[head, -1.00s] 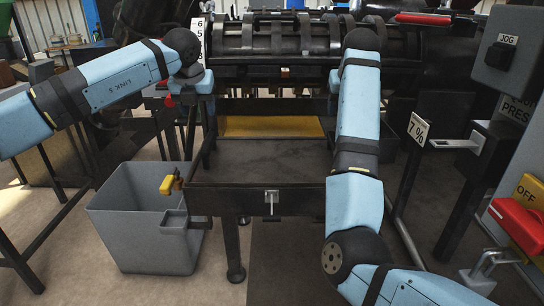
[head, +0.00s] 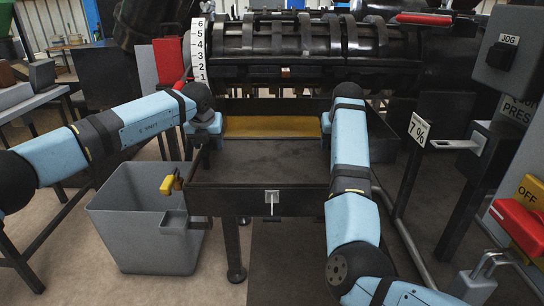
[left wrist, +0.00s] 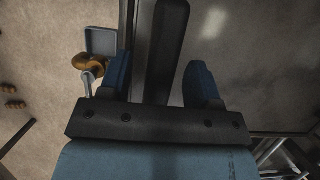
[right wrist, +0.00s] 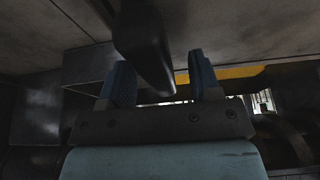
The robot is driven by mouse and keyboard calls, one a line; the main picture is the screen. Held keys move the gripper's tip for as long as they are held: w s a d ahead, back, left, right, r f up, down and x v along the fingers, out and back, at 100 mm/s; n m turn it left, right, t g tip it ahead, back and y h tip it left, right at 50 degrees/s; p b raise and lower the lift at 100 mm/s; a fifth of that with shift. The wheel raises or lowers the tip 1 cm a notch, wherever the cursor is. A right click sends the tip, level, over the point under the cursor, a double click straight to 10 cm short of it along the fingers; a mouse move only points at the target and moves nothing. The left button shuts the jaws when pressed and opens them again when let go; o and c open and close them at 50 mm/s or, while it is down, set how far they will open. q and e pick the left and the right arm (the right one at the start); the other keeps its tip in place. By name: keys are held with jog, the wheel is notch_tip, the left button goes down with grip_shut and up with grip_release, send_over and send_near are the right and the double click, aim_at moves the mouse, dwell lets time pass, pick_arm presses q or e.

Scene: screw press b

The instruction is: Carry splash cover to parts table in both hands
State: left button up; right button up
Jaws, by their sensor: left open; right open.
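A dark, wide panel (head: 270,104) spans between my two hands below the ribbed press barrel; it looks like the splash cover, though its outline blends into the dark frame. My left gripper (head: 207,124) is at its left end. In the left wrist view a dark bar (left wrist: 166,45) lies between the open fingers (left wrist: 160,80). My right gripper (head: 327,120) is at the right end, partly hidden by its arm. In the right wrist view a dark bar (right wrist: 143,42) reaches toward the gap between the open fingers (right wrist: 160,82). I cannot tell whether the fingers touch either bar.
The ribbed barrel (head: 300,36) is close above the hands. A dark tray stand (head: 262,160) with a yellow strip (head: 270,127) lies in front. A grey bin (head: 140,215) stands left, a control post with red handle (head: 520,225) right. A bench (head: 28,98) is at far left.

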pick_arm(q)
grip_shut()
pick_arm(e)
grip_shut()
pick_arm(q)
jog(key=shift+r, duration=0.15)
pick_arm(e)
jog(key=shift+r, duration=0.2)
